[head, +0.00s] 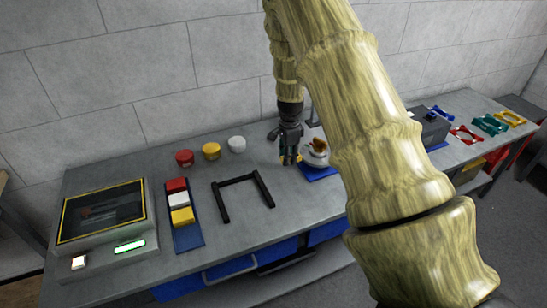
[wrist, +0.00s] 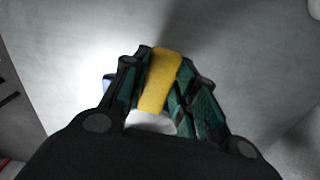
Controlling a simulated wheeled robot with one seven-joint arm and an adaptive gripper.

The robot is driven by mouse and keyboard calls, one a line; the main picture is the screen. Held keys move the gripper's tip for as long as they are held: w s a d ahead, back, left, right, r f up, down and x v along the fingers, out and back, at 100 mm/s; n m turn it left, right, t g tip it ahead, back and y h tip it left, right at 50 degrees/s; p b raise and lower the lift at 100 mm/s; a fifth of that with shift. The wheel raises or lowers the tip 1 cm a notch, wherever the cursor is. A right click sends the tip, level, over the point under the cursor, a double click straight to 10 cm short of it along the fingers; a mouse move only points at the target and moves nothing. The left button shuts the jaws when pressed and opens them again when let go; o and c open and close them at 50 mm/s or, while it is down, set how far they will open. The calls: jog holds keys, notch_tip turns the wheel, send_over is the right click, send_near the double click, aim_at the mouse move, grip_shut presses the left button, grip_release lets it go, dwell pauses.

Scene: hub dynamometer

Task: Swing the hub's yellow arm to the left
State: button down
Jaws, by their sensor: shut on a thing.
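My gripper (head: 289,157) hangs over the bench beside the hub. In the wrist view, my gripper (wrist: 160,75) has its dark green fingers on both sides of the hub's yellow arm (wrist: 163,75), closed on it. A white rounded part of the hub (wrist: 152,121) shows just below the yellow arm, between the fingers. In the head view the hub (head: 316,155) is a pale round piece with a brown top on a blue base plate (head: 319,174). My own arm hides part of the hub's right side there, and only a little yellow shows by the fingertips.
A blue strip with coloured blocks (head: 180,200) and a screen console (head: 103,212) are farther left. Coloured brackets (head: 490,124) lie far right.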

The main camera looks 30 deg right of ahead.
jog(key=shift+w, duration=0.25)
jog(key=c, duration=1.1)
grip_release()
jog(key=shift+r, duration=0.1)
notch_tip(320, 180, up, 12)
jog(key=shift+s+f, duration=0.1)
